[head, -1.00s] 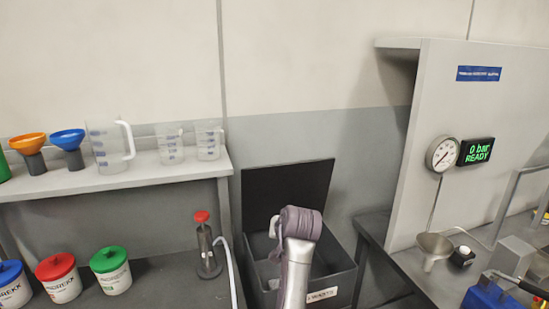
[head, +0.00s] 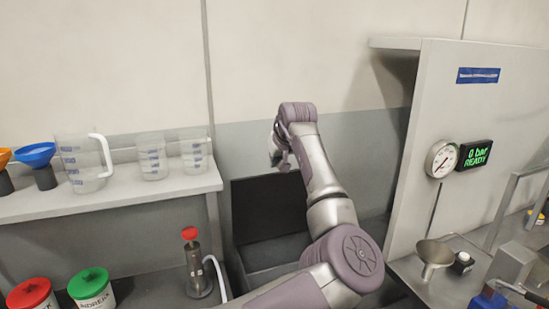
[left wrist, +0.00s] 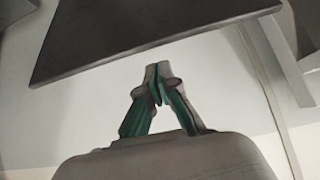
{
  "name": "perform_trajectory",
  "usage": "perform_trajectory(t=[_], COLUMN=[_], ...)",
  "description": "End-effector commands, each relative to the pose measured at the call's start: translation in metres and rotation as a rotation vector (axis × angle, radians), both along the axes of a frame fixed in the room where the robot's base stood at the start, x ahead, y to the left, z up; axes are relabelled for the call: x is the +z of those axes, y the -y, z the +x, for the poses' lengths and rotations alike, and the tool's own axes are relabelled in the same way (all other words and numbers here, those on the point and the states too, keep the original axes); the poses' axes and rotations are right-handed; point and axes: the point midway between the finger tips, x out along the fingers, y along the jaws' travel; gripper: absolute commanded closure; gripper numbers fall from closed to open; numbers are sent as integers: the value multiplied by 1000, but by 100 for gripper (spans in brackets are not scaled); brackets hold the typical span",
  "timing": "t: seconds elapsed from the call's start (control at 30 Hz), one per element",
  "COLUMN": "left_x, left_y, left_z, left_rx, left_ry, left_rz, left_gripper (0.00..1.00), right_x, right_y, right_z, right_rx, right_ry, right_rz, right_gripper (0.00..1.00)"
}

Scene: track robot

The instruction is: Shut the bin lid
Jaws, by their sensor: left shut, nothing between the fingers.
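The bin (head: 262,256) stands on the floor between the two benches, partly hidden behind my left arm. Its dark lid (head: 262,208) stands open and upright at the back, by the wall. My left gripper (head: 277,155) is raised just above the lid's top edge, partly hidden by its own wrist. In the left wrist view its fingers (left wrist: 157,72) are shut and empty, and a dark flat panel that looks like the lid (left wrist: 130,42) lies beyond them, with no clear contact. My right gripper is not in view.
The left shelf (head: 120,206) holds clear jugs and funnels. Below it are lidded tubs and a red-topped pump (head: 197,265). The wall above the bin is clear.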

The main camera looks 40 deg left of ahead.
Motion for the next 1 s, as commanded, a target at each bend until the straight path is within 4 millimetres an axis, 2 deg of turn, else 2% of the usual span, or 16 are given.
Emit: perform_trajectory(t=[0.2, 0.4, 1.0], left_x=[-27, -46, -53], left_y=[-25, -38, -44], left_z=[12, 19, 22], left_rx=[1, 0, 1], left_ry=[-3, -1, 6], left_rz=[0, 1, 15], left_gripper=[100, 100, 100], right_x=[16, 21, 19], right_y=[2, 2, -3], right_z=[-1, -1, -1], right_rx=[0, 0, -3], right_ry=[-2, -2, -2], right_rz=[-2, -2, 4], right_gripper=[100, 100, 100])
